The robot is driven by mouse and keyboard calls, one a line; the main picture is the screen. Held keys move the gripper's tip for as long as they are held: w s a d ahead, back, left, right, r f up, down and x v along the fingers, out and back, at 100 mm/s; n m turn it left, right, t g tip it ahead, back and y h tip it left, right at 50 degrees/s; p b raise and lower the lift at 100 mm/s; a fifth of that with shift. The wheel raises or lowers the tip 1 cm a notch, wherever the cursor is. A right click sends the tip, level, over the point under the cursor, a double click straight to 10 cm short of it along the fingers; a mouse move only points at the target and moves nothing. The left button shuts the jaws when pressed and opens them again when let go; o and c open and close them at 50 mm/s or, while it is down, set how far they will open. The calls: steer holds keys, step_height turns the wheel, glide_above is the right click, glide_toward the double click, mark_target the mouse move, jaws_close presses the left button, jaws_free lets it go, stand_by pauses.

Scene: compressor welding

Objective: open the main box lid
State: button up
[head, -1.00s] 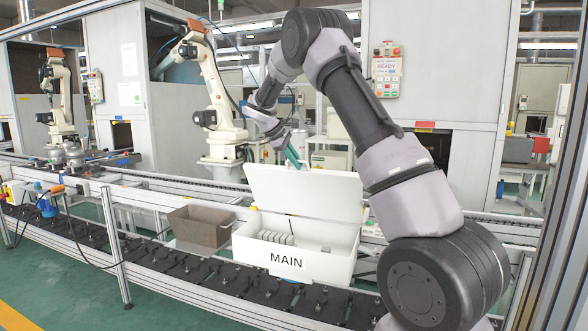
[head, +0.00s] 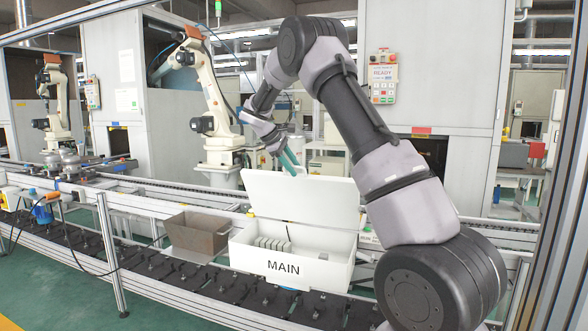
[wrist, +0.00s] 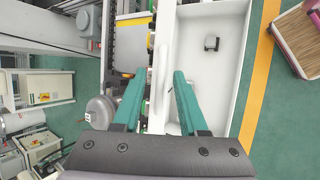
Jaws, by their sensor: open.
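The white main box (head: 290,268), labelled MAIN, stands on the line in the head view. Its lid (head: 305,203) is raised, standing up along the box's far side, and the inside shows. My gripper (head: 291,163) is at the lid's top edge, left of its middle, with green fingers pointing down. In the wrist view my gripper (wrist: 160,85) is open, with its two green fingers apart and a white strip between them. I cannot tell whether the fingers touch the lid.
Several pale plates stand in the box's left part. An open brown bin (head: 198,234) is just left of the box. A conveyor rail runs behind, with a white robot arm (head: 213,100) beyond it. A control panel (head: 384,78) hangs on the cabinet.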

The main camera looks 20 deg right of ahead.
steer(key=v, duration=1)
steer(key=shift+d, duration=0.1)
steer(key=s+d+r+m+y, duration=0.2)
steer(key=s+r, duration=0.1)
steer(key=s, duration=0.3)
steer(key=s+d+r+m+t+y, duration=0.1)
steer(key=s+r+m+y, duration=0.1)
steer(key=s, duration=0.5)
steer(key=s+d+r+m+y, duration=0.2)
steer(key=s+r, duration=0.1)
steer(key=s, duration=0.3)
steer(key=s+a+f+m+t+y, duration=0.1)
steer(key=s+m, duration=0.3)
steer(key=s, duration=0.6)
steer(key=s+f+m+t+y, duration=0.2)
steer(key=s+f+m+t, duration=0.1)
steer(key=s, duration=0.8)
steer(key=shift+s+a+m, duration=0.15)
steer(key=shift+a+m, duration=0.25)
